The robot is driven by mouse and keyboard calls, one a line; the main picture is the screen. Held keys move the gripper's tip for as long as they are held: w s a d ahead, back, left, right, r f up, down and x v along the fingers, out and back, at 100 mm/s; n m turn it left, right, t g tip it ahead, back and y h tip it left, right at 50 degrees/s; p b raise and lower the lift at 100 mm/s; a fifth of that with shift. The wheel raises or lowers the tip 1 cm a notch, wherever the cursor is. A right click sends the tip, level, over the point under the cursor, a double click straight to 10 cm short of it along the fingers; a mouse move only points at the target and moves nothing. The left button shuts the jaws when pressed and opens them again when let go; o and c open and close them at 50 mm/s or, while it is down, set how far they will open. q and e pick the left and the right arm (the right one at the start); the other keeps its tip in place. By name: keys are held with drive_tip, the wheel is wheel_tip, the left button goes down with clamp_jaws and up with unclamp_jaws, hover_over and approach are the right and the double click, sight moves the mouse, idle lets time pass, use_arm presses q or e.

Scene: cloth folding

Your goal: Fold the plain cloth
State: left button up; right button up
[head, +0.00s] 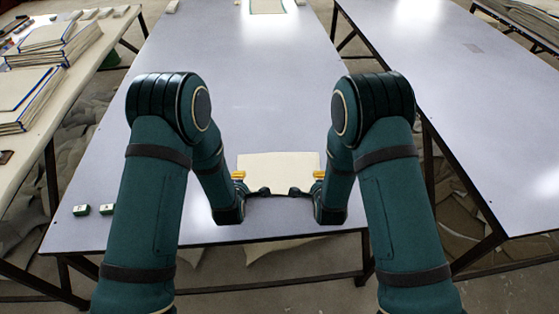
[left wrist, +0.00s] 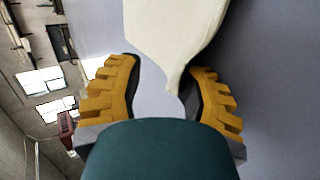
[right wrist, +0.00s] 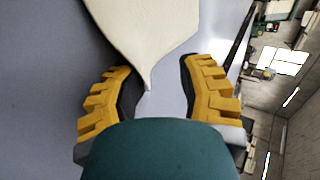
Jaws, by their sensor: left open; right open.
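The plain cream cloth (head: 278,168) lies on the table near its front edge, between my two arms. My left gripper (head: 252,191) is at the cloth's near left corner, and my right gripper (head: 304,191) is at its near right corner. In the left wrist view, the cloth (left wrist: 175,28) narrows to a pointed corner between the spread yellow fingers of my left gripper (left wrist: 165,70). In the right wrist view, the cloth (right wrist: 147,28) likewise has a pointed corner between the spread fingers of my right gripper (right wrist: 154,70). Both grippers are open.
The grey table (head: 250,90) is clear beyond the cloth. Two small green-and-white blocks (head: 81,210) sit at its front left. A framed cloth-like sheet (head: 267,6) lies at the far end. Side tables flank it; the left one holds stacked cloths (head: 45,45).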

use_arm(q)
drive_tip(key=shift+s+f, duration=0.2)
use_arm(e)
drive_tip(key=shift+s+f, duration=0.2)
use_arm(q)
drive_tip(key=s+r, duration=0.5)
drive_tip(key=r, duration=0.4)
drive_tip(key=shift+s, duration=0.4)
use_arm(e)
drive_tip(key=s+r, duration=0.5)
drive_tip(key=r, duration=0.4)
drive_tip(key=shift+s, duration=0.4)
